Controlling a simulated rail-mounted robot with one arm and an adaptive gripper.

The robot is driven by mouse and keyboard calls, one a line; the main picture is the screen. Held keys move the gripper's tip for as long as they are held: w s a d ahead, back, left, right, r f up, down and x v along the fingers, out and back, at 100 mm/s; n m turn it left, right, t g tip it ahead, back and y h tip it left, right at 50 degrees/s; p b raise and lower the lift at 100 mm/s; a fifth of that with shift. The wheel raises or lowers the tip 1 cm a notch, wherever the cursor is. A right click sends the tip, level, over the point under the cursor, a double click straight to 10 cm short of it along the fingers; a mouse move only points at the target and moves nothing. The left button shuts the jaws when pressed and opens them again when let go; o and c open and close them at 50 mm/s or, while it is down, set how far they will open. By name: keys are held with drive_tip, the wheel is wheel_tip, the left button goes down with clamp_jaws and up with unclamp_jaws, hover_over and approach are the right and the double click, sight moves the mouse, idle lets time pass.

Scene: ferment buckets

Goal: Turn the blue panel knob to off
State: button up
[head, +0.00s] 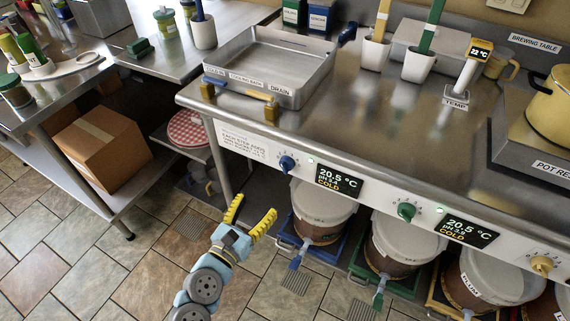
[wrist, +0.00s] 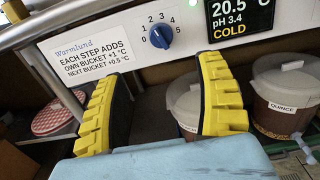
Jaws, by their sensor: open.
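The blue panel knob (head: 287,163) is on the left end of the white front panel, left of a display. In the wrist view the knob (wrist: 160,37) sits in a numbered dial, ahead of and above the space between my fingers. Its pointer mark is too small to read surely. My gripper (head: 253,207) has yellow-and-black fingers spread wide with nothing between them. It is below and left of the knob in the head view and not touching it. The wrist view also shows my gripper (wrist: 163,72) open.
The adjoining display (head: 339,181) reads 20.5 °C and COLD. A green knob (head: 406,211) and a yellow knob (head: 541,264) are farther right. A yellow-ended handle bar (head: 240,90) is above the panel. Lidded buckets (head: 322,207) stand below. Open floor lies left of my arm.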

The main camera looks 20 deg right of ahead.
sight(283, 168)
drive_tip(key=x, duration=1.5)
drive_tip(key=shift+s, duration=0.1)
drive_tip(key=c, duration=1.2)
